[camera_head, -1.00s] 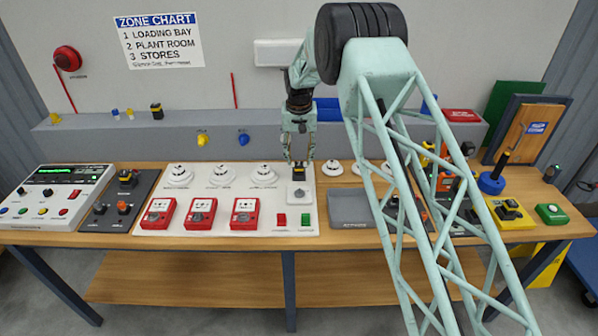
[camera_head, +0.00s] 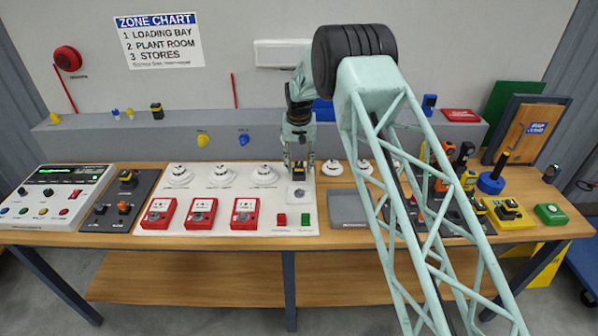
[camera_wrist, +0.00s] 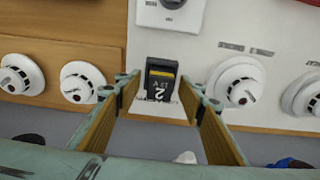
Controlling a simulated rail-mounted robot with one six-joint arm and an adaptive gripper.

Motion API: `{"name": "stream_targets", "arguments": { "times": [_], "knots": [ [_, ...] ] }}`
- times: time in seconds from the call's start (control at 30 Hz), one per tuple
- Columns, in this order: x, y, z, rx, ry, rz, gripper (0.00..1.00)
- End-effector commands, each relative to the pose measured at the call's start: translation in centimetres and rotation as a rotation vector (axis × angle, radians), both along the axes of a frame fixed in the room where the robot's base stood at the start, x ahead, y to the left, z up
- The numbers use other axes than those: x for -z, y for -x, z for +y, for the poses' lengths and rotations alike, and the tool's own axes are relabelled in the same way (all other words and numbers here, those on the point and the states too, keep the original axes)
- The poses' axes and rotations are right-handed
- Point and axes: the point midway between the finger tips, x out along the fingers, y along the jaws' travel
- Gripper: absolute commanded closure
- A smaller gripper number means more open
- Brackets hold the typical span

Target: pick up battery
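The battery (camera_wrist: 161,80) is a small black block with a yellow stripe and white markings. It stands on the white panel near its edge, and in the head view the battery (camera_head: 299,172) shows just under my gripper (camera_head: 299,164). In the wrist view my gripper (camera_wrist: 159,92) is open. One finger is on each side of the battery, with a gap visible on both sides. The battery looks upright and in line with the space between the fingertips. How far down the fingers reach beside it is hard to tell.
White detector discs (camera_wrist: 237,82) flank the battery on both sides. A white switch box (camera_head: 298,193) sits just in front of it. Red call points (camera_head: 245,212) stand front left. A grey tray (camera_head: 350,207) lies to the right, and a grey ledge (camera_head: 180,140) runs behind.

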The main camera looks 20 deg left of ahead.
Motion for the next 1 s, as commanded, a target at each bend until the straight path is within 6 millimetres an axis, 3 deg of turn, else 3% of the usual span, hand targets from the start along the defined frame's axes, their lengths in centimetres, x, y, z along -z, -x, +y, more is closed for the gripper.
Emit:
{"name": "stream_targets", "arguments": {
  "times": [0.2, 0.53, 1.0],
  "knots": [
    [0.0, 0.0, 0.0, 0.0, 0.0, 0.0, 0.65],
    [0.0, 0.0, 0.0, 0.0, 0.0, 0.0, 0.94],
    [-1.1, -0.1, 0.1, 0.0, -0.002, -0.002, 0.94]
  ]
}}
